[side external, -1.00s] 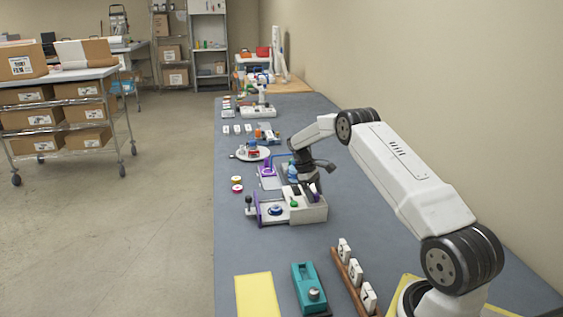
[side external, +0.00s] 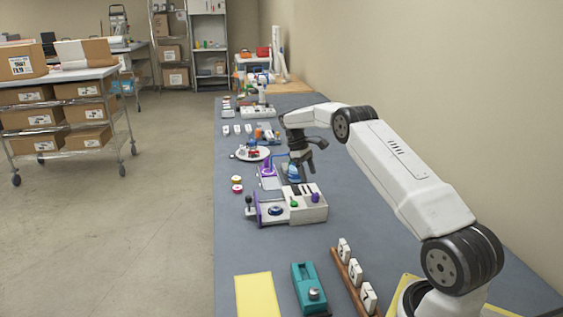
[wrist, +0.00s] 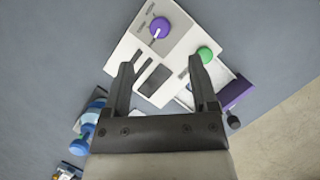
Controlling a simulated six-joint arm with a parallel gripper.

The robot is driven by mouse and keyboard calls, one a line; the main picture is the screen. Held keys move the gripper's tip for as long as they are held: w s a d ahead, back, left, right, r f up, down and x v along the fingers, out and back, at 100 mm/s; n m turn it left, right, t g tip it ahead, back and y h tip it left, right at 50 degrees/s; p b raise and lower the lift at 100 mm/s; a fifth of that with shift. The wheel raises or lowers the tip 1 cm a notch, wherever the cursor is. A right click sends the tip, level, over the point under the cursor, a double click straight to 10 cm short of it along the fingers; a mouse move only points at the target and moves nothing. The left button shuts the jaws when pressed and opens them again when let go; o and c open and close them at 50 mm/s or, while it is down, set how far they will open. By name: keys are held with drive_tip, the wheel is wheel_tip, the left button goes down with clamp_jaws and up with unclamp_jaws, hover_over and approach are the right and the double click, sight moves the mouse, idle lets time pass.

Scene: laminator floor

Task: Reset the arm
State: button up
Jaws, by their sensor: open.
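My gripper (side external: 309,163) hangs from my outstretched arm above the grey bench, behind the white control box in the side view. In the wrist view its two dark fingers (wrist: 160,88) are spread apart with nothing between them. The white control box (side external: 312,211) has a purple part at its left, a green knob and dark slots on top. In the wrist view the box (wrist: 180,45) lies beyond and below the fingertips, with a purple dial (wrist: 160,27) and the green knob (wrist: 205,54). The fingers look clear of it.
A blue item (side external: 291,171) stands near my gripper. A white plate (side external: 252,154) with small items lies left of it. A teal device (side external: 309,288), a wooden rack (side external: 353,283) and a yellow sheet (side external: 257,296) are near the front. The bench's left edge borders open floor.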

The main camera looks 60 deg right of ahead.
drive_tip(key=shift+a, duration=0.1)
drive_tip(key=s+a+r+t, duration=0.1)
drive_tip(key=a+r+t, duration=0.1)
drive_tip(key=a, duration=0.8)
drive_tip(key=a+r+t, duration=0.2)
drive_tip(key=a, duration=0.9)
drive_tip(key=s+a+f+t, duration=0.1)
drive_tip(key=s+a+t, duration=0.2)
drive_tip(key=s+a, duration=1.1)
drive_tip(key=shift+s+f, duration=0.25)
drive_tip(key=shift+s, duration=1.05)
